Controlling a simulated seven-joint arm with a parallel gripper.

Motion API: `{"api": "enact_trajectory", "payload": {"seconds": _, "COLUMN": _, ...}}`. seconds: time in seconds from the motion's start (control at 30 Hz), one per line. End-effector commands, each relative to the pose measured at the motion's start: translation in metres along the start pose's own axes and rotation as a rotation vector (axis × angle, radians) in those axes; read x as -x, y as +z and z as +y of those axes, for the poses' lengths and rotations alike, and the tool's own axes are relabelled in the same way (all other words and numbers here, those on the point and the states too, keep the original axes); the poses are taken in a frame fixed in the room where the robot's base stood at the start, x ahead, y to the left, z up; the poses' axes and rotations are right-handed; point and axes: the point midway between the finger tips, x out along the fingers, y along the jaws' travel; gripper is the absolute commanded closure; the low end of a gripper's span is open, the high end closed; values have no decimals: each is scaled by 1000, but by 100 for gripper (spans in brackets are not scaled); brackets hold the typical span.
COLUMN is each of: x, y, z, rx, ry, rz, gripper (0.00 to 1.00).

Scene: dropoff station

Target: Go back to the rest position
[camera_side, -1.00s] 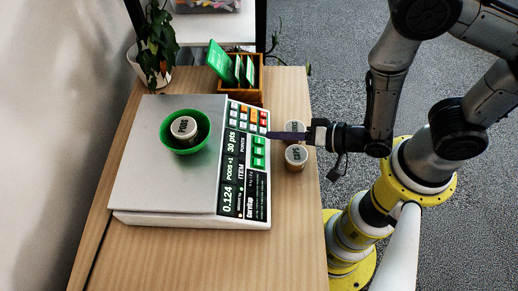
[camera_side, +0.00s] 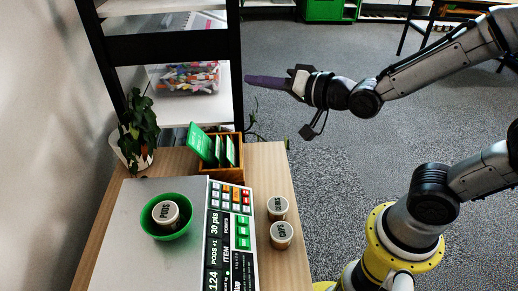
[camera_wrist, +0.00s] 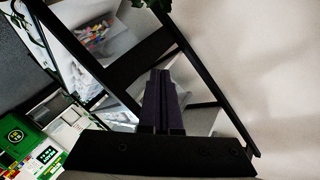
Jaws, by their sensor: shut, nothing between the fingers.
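My gripper (camera_side: 266,81) is up in the air, well above and behind the table's right edge in the side view. Its dark purple fingers are closed together, hold nothing and point left toward the black shelf frame. In the wrist view the shut fingers (camera_wrist: 161,100) point toward the shelf. The scale (camera_side: 130,222) stands on the table, below my gripper. A green bowl (camera_side: 183,231) with a pods tub (camera_side: 165,213) inside sits on its plate. Two small tubs, one behind (camera_side: 277,206) and one in front (camera_side: 281,235), stand right of the keypad.
A black shelf frame (camera_side: 237,60) stands close left of my fingertips, with a clear bin (camera_side: 184,78) of colourful items. A potted plant (camera_side: 136,135) and a wooden card box (camera_side: 229,160) stand at the table's back. Open floor lies right of the table.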

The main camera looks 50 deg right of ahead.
Motion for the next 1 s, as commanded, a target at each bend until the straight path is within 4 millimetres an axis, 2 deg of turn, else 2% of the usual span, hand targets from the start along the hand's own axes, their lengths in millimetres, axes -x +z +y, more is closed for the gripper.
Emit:
{"api": "enact_trajectory", "payload": {"seconds": 0.03, "x": 12, "y": -16, "z": -3, "rx": 35, "ry": 23, "rz": 3, "gripper": 100}}
{"api": "enact_trajectory", "payload": {"seconds": 0.13, "x": 35, "y": -33, "z": -2, "rx": 118, "ry": 89, "rz": -33, "gripper": 100}}
{"api": "enact_trajectory", "payload": {"seconds": 0.33, "x": 90, "y": -41, "z": 10, "rx": 288, "ry": 225, "rz": -159, "gripper": 100}}
{"api": "enact_trajectory", "payload": {"seconds": 0.47, "x": 129, "y": -30, "z": 25, "rx": 400, "ry": 311, "rz": -292, "gripper": 100}}
{"api": "enact_trajectory", "payload": {"seconds": 0.6, "x": 168, "y": -6, "z": 44, "rx": 512, "ry": 386, "rz": -484, "gripper": 100}}
{"api": "enact_trajectory", "payload": {"seconds": 0.7, "x": 190, "y": 14, "z": 60, "rx": 573, "ry": 428, "rz": -631, "gripper": 100}}
{"api": "enact_trajectory", "payload": {"seconds": 0.83, "x": 209, "y": 30, "z": 73, "rx": 622, "ry": 457, "rz": -765, "gripper": 100}}
{"api": "enact_trajectory", "payload": {"seconds": 1.0, "x": 215, "y": 34, "z": 76, "rx": 656, "ry": 454, "rz": -814, "gripper": 100}}
